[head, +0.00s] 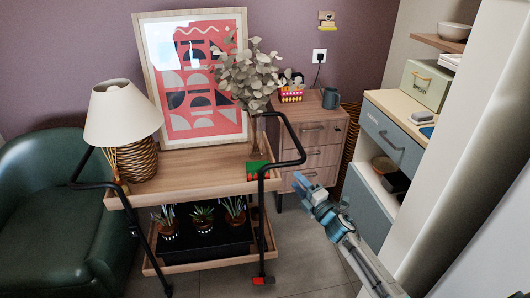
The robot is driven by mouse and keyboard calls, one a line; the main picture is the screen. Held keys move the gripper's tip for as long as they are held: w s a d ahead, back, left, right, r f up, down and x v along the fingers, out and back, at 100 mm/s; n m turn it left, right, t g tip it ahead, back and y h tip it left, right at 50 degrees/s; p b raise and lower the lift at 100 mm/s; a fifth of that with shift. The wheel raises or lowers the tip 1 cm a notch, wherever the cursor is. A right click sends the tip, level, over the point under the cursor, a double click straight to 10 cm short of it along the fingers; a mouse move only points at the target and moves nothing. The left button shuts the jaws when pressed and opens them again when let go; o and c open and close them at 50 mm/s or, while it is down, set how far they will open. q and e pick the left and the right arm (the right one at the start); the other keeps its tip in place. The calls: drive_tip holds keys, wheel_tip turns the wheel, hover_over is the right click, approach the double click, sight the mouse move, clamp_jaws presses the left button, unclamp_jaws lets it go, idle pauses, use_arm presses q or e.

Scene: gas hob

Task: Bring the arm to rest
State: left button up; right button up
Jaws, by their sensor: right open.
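My right gripper (308,193) shows in the lower right of the head view, at the end of my right arm (358,254), which comes in from the bottom right. Its blue fingers are open, and I see nothing held between them. My left gripper is not in view.
A green armchair (45,205) is at the left. A lamp (122,115), a framed picture (197,75) and a leafy vase stand on the trolley. A wooden drawer unit (312,158) and a blue-grey cabinet (390,135) stand behind and right.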

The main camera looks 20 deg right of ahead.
drive_tip(key=s+d+f+m+g+h+p, duration=0.1)
drive_tip(key=s+f+m+g+h+p, duration=0.2)
drive_tip(key=s+f+m, duration=0.75)
drive_tip(key=s+d+f+m+g+h+p, duration=0.15)
drive_tip(key=s+f+g, duration=0.35)
drive_tip(key=f, duration=1.3)
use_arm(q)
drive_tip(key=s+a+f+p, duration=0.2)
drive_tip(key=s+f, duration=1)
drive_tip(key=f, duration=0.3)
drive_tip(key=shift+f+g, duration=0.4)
use_arm(e)
drive_tip(key=s+a+f+m+g, duration=0.3)
drive_tip(key=s+f, duration=0.3)
drive_tip(key=s, duration=0.5)
drive_tip(key=s+a+f+m+g, duration=0.2)
drive_tip(key=s+f, duration=0.4)
drive_tip(key=s, duration=0.6)
drive_tip(key=s+a+f+m+g, duration=0.3)
drive_tip(key=s+a+f+g, duration=0.1)
drive_tip(key=s, duration=0.8)
wheel_tip(320, 180, down, 2)
drive_tip(key=shift+a+f+m+g, duration=0.25)
drive_tip(key=shift+a+m+g, duration=0.1)
drive_tip(key=shift+g, duration=0.25)
